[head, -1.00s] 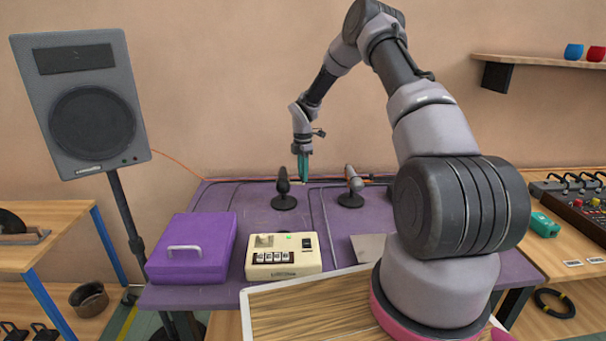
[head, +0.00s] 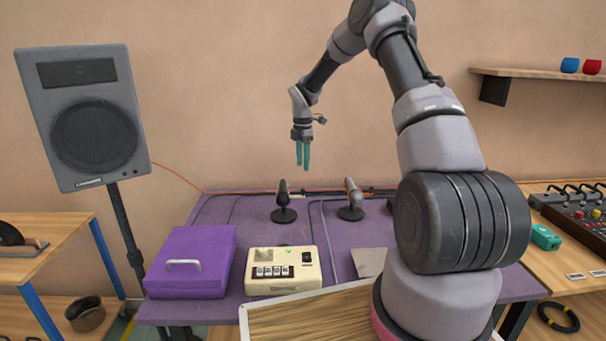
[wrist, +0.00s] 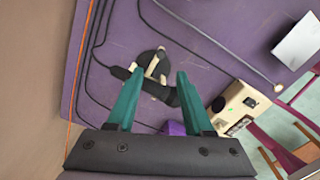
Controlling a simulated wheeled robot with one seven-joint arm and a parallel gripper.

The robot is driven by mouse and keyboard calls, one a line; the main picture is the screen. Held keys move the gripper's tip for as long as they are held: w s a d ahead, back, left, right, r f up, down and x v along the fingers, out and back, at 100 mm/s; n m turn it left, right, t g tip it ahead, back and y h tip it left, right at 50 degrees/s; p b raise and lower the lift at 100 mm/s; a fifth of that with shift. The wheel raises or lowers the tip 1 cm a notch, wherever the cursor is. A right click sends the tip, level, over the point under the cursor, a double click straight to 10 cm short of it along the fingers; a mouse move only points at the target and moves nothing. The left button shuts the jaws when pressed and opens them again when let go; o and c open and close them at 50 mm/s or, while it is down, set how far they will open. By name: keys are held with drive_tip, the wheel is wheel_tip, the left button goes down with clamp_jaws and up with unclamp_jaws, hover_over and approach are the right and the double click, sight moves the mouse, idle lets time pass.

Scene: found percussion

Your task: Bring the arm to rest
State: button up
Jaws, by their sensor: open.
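My gripper (head: 303,155) hangs in the air above the back of the purple table (head: 345,228), with its two teal fingers pointing down. The fingers are apart with nothing between them. In the wrist view my gripper (wrist: 155,95) shows both fingers spread, with a dark microphone (wrist: 145,82) on its stand on the table beyond them. In the head view this microphone (head: 284,200) stands a little left of and below the fingertips, apart from them. My arm is bent high and reaches left.
A purple case (head: 190,262) and a cream box with buttons (head: 283,271) sit at the table's front. A second microphone (head: 351,198) stands to the right. A grey speaker (head: 85,118) is at left. A wall shelf (head: 540,74) is at upper right. Air above the table is clear.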

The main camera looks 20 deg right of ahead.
drive_tip(key=shift+r, duration=0.5)
drive_tip(key=s+r+m+t, duration=0.2)
drive_tip(key=s+r+m, duration=0.5)
drive_tip(key=r, duration=0.5)
drive_tip(key=s+r+m+t, duration=0.1)
drive_tip(key=s+r+m, duration=0.3)
drive_tip(key=s+r, duration=0.7)
drive_tip(key=s+r+m+t+y, duration=0.1)
drive_tip(key=s+r+m+t, duration=0.1)
drive_tip(key=s+m, duration=0.4)
drive_tip(key=s+r+m+t+y, duration=0.1)
drive_tip(key=s+r+m, duration=0.3)
drive_tip(key=s, duration=1.3)
drive_tip(key=a+m+t, duration=0.1)
drive_tip(key=m, duration=0.2)
drive_tip(key=shift+r+m, duration=0.2)
drive_tip(key=shift+m, duration=0.1)
drive_tip(key=shift+d, duration=0.15)
